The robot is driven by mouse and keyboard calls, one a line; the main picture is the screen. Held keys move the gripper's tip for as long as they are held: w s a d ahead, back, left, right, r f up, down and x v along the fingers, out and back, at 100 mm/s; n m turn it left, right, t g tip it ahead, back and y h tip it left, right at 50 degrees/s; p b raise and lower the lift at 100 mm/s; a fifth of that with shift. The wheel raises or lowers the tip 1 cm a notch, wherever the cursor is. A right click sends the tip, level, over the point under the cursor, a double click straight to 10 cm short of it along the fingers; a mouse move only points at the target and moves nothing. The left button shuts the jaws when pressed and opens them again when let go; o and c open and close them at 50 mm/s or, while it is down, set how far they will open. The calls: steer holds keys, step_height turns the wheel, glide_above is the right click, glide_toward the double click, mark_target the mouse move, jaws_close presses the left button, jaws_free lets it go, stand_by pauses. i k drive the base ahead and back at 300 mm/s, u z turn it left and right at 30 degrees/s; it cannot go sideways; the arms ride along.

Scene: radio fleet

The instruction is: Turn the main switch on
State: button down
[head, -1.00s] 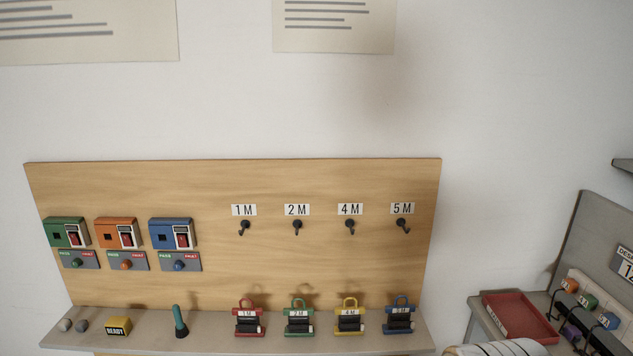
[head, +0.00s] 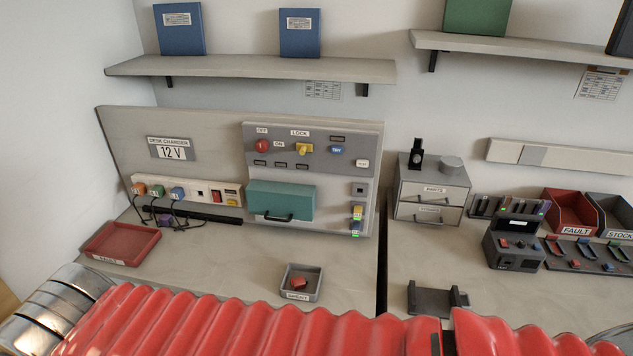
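A grey control panel (head: 350,135) stands upright at the back of the desk. On its upper left is a round red knob (head: 262,146), with an OFF label above it and an ON label to its right. I take this knob for the main switch; its own name is too small to read. Its pointer direction is too small to tell for sure. My arm's red ribbed sleeve crosses the bottom of the head view, well in front of the panel. My gripper is not in view.
A yellow LOCK knob (head: 304,149) and a blue button (head: 337,150) sit beside the red knob. Below is a teal drawer (head: 282,202). A red tray (head: 86,247), a small grey tray (head: 287,285) and a charger with cables (head: 215,192) are nearby. A shelf (head: 250,68) overhangs the panel.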

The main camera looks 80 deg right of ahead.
mark_target(261, 146)
steer(key=z, duration=3.05)
steer(key=k, duration=0.35)
steer(key=z, duration=0.1)
